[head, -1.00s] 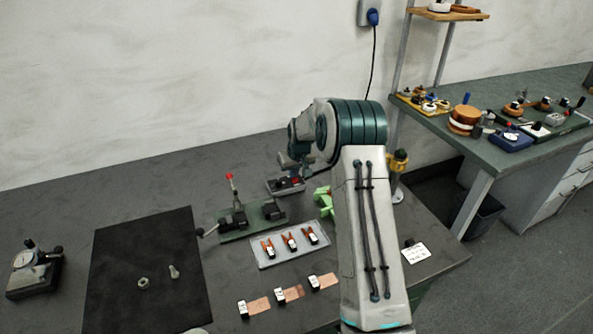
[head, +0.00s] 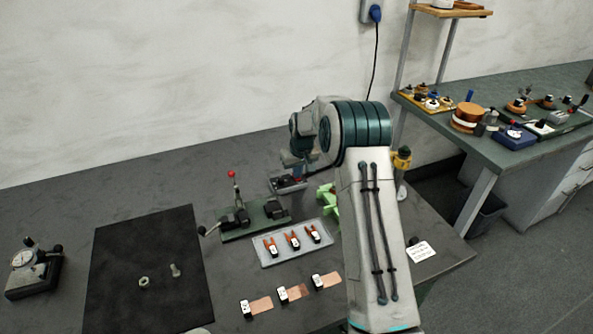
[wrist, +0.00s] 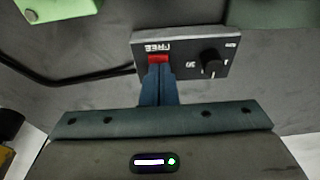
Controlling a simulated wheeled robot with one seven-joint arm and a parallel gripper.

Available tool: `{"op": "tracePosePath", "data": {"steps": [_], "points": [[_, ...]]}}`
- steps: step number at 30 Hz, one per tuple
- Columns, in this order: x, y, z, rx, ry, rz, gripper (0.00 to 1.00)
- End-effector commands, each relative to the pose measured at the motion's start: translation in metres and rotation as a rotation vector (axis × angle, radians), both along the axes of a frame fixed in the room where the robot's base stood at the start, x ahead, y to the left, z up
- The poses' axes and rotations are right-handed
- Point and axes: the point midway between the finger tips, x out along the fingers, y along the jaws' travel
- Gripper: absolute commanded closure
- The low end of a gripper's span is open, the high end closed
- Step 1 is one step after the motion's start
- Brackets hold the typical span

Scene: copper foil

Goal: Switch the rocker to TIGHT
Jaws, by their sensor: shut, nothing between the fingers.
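The control box (wrist: 185,88) is grey with a dark face, and it also shows in the head view (head: 283,189). In the wrist view it carries a red rocker (wrist: 158,57) with the word FREE, upside down, on the far side of it. A black knob (wrist: 211,64) sits to the right on the same face. My gripper (wrist: 158,68) is shut and empty, with its blue fingertips right at the rocker's near edge. Contact cannot be told. The fingers hide the near side of the rocker and any TIGHT label there.
A green fixture (head: 327,196) stands right of the box. A green-based lever device (head: 250,219) with a red-tipped lever is to the left. A tray (head: 294,243) of clips lies in front. A dark cable (wrist: 70,82) runs to the box.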

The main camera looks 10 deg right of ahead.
Motion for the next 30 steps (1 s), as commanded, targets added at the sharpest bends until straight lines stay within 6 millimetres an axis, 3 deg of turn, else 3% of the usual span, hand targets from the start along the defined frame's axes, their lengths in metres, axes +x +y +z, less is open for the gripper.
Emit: {"op": "tracePosePath", "data": {"steps": [1,11,18,30], "points": [[-0.007,-0.001,-0.012,-0.001,0.028,-0.001,1.0],[-0.007,-0.001,-0.004,-0.002,0.025,0.0,1.0],[-0.009,0.0,0.047,-0.001,0.006,0.002,1.0],[-0.036,-0.006,0.116,-0.001,0.0,0.002,1.0]]}}
